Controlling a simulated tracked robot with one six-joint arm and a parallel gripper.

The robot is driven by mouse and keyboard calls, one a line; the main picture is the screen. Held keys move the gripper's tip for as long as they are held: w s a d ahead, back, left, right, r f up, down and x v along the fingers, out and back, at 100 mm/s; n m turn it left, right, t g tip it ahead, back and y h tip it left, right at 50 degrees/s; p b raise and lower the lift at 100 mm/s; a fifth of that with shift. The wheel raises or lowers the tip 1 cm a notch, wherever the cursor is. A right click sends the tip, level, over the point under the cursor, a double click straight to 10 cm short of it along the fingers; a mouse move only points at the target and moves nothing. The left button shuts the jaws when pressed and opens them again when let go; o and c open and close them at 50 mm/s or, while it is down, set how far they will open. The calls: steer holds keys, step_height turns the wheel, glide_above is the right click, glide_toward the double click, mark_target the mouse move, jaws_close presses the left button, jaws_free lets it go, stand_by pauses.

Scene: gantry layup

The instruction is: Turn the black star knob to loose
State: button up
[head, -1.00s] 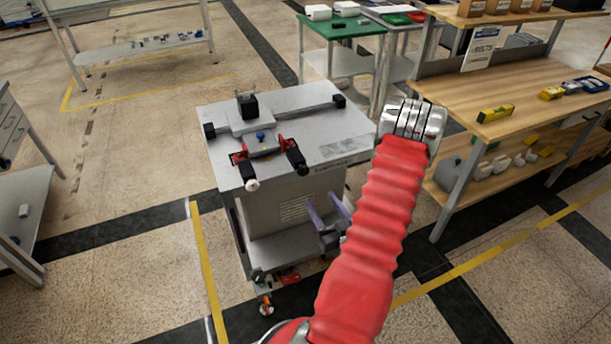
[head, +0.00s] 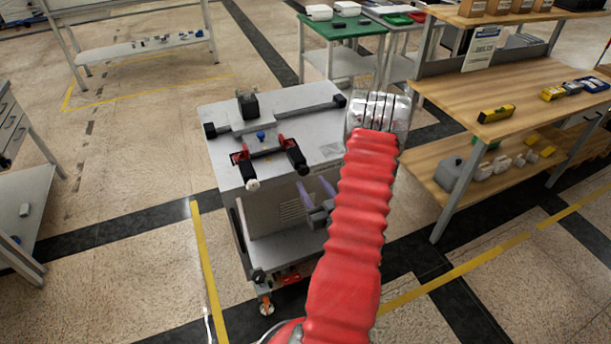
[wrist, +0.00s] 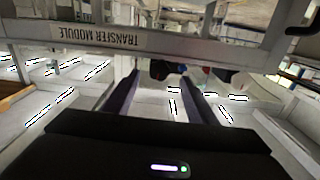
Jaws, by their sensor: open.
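A grey wheeled cart (head: 310,124) carries a fixture with a black block (head: 248,105), a blue knob (head: 261,136) and red-and-black clamps (head: 291,152). Dark round ends show at the fixture's left (head: 210,130) and right (head: 339,101). I cannot tell for certain which black part is the star knob. My gripper (head: 315,186) is beside the cart's near side, below its top edge, with its two purplish fingers apart and nothing between them. In the wrist view, my gripper (wrist: 158,76) is open below the bar labelled TRANSFER MODULE, upside down (wrist: 96,36). Small dark parts beyond the fingertips are blurred.
A wooden workbench (head: 530,85) stands to the right, with yellow tools on top and a lower shelf. A green-topped table (head: 342,29) stands behind the cart. Grey shelving (head: 25,185) is at the left edge. The floor left of the cart is clear.

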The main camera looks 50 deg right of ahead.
mark_target(304, 173)
steer(key=x, duration=0.6)
steer(key=shift+c, duration=0.6)
steer(key=c, duration=0.9)
steer(key=shift+c, duration=0.2)
steer(key=shift+n, duration=1.4)
steer(key=shift+a, duration=0.1)
